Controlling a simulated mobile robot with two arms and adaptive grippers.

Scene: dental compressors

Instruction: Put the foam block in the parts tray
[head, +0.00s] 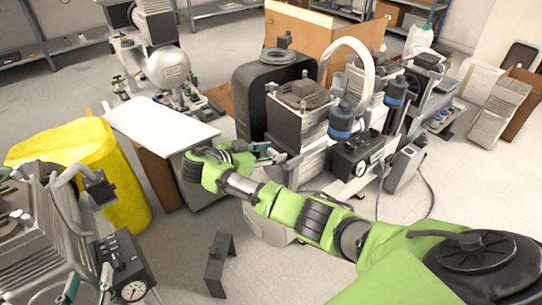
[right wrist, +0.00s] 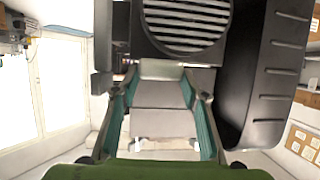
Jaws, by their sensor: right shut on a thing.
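My right gripper (head: 268,154) reaches in on the green arm from the right and is beside the central compressors in the head view. In the right wrist view its two teal fingers (right wrist: 160,80) are on either side of a grey block (right wrist: 160,95), which I take to be the foam block. It is shut on this block. In the head view the block is too small to make out clearly. My left gripper is not in view. I cannot make out a parts tray in either view.
A bare white tabletop (head: 160,125) lies left of the gripper, with a yellow bag (head: 115,170) beside it. Compressors (head: 302,110) with a pale hose crowd the right side. A dark bracket (head: 217,265) stands on the clear floor in front.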

